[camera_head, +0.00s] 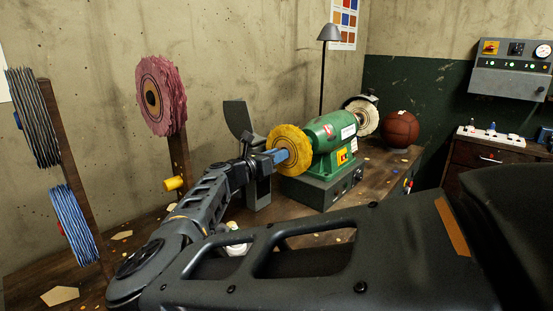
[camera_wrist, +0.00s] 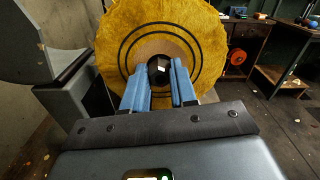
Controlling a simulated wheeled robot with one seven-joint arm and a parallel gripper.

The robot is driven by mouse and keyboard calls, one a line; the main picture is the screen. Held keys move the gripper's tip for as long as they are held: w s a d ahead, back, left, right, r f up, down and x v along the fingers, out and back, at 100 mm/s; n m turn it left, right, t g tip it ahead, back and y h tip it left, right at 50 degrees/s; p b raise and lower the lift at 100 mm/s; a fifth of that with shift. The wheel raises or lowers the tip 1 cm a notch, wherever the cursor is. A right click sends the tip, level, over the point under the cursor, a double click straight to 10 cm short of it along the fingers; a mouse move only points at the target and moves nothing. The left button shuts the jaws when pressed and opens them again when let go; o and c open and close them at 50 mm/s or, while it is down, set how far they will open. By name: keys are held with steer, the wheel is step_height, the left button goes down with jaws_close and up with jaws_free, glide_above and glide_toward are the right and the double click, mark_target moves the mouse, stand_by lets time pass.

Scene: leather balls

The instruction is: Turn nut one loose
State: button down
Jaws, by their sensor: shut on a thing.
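The green bench grinder (camera_head: 328,142) stands on the workbench with a yellow buffing wheel (camera_head: 290,150) on its near end. The wheel also fills the upper middle of the wrist view (camera_wrist: 207,38). A dark nut (camera_wrist: 158,68) sits at the wheel's centre. My gripper (camera_wrist: 159,82) has blue fingers, one on each side of the nut, and is shut on it. In the head view my gripper (camera_head: 279,156) reaches the wheel's hub from the left, and the nut is hidden there.
A grey guard plate (camera_wrist: 22,40) stands close to the left of my gripper. A white wheel (camera_head: 362,117) is on the grinder's far end. A brown leather ball (camera_head: 401,130) sits behind it. A pink wheel (camera_head: 161,96) hangs on a wooden post at left.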

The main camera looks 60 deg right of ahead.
steer(key=shift+a+f+n+p, duration=0.15)
steer(key=shift+n+p, duration=1.5)
steer(key=shift+n, duration=6.9)
steer(key=shift+d+f+n+p, duration=0.15)
steer(key=shift+n+p, duration=1.5)
steer(key=shift+n, duration=6.9)
steer(key=shift+a+f, duration=0.1)
steer(key=c, duration=0.9)
jaws_free()
steer(key=b+v, duration=0.1)
steer(key=v, duration=0.6)
steer(key=shift+a+b, duration=0.35)
steer(key=shift+b, duration=0.05)
